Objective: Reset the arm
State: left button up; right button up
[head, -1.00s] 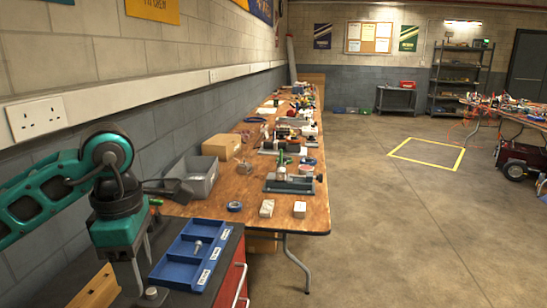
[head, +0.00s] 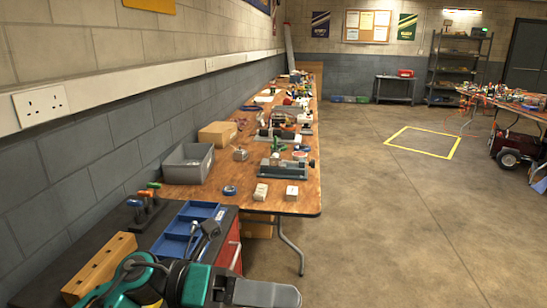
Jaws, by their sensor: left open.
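My left arm, teal and black, comes in low at the bottom left of the head view. Its gripper (head: 204,236) is tilted away from me over the near part of the blue tray (head: 172,243), and its dark grey finger shows against the tray. The jaws are open and I see nothing held in them. A small silver piece (head: 194,226) lies in the tray close to the finger. The lower part of the gripper is hidden by the wrist. My right gripper is not in view.
A wooden block (head: 100,268) and upright tools with coloured handles (head: 143,198) stand left of the tray on the dark cabinet top. Beyond is a wooden bench (head: 240,192) with a grey bin (head: 188,165), a cardboard box (head: 217,134) and small parts.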

pick_arm(q)
jog(key=w+a+f+n+t+y, duration=0.45)
jog(key=n+t, duration=0.65)
jog(key=n, duration=0.4)
jog(key=w+a+f+n+t+y, duration=0.35)
jog(key=a+f+n+t, duration=0.25)
jog(key=n+t, duration=0.7)
jog(key=s+a+f+n+g+y, duration=0.3)
jog(key=s+f+n+g+y, duration=0.1)
jog(key=f, duration=0.6)
jog(key=s+a+f+n+g+y, duration=0.4)
jog(key=s+f+n+g, duration=0.2)
jog(key=s+f+n, duration=0.3)
jog(key=shift+s+a+f+n+p, duration=0.15)
jog(key=shift+a+f+n+p, duration=0.15)
jog(key=shift+f+n+p, duration=0.35)
jog(key=shift+r, duration=0.2)
